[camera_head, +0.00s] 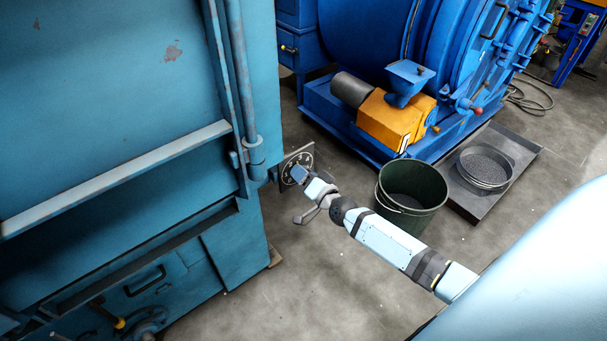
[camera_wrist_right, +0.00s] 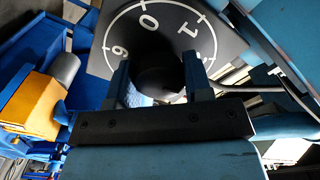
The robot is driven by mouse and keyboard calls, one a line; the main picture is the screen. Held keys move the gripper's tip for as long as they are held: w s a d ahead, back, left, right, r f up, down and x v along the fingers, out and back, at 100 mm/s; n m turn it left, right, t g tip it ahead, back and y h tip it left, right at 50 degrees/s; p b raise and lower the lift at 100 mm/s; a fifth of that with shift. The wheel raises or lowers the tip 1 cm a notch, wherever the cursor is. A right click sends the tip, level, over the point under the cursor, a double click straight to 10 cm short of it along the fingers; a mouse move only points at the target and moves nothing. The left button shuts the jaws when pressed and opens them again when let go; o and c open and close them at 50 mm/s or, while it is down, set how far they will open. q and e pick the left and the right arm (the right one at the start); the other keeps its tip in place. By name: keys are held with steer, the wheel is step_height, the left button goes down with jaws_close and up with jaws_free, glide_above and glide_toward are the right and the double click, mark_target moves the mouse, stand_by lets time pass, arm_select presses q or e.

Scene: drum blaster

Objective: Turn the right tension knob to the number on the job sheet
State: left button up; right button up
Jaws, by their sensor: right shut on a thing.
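The dial plate (camera_head: 305,157) stands on the right edge of the light blue machine (camera_head: 110,80) in the head view. In the right wrist view the dial (camera_wrist_right: 118,32) shows 0 near the top, 1 to its right and a 6 or 9 at the left. The dark round tension knob (camera_wrist_right: 158,66) sits at the dial's centre. My right gripper (camera_head: 300,173) is at the dial, its two fingers on either side of the knob in the wrist view (camera_wrist_right: 158,78), shut on it. The knob's pointer is hard to make out. No job sheet is readable. My left gripper is out of view.
A green bucket (camera_head: 427,184) stands beneath and beside my right arm. A grey tray (camera_head: 520,150) with a round sieve-like pan (camera_head: 485,168) lies behind it. A blue drum machine (camera_head: 375,40) with an orange box (camera_head: 390,120) stands at the back. Floor before the dial is clear.

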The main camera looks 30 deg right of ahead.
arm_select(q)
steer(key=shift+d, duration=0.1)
arm_select(e)
steer(key=shift+m, duration=2)
steer(key=o, duration=0.9)
steer(key=shift+s, duration=0.1)
arm_select(q)
steer(key=shift+p, duration=0.4)
arm_select(e)
steer(key=s, duration=0.9)
steer(key=s+d, duration=0.1)
steer(key=s, duration=0.3)
steer(key=shift+s, duration=0.3)
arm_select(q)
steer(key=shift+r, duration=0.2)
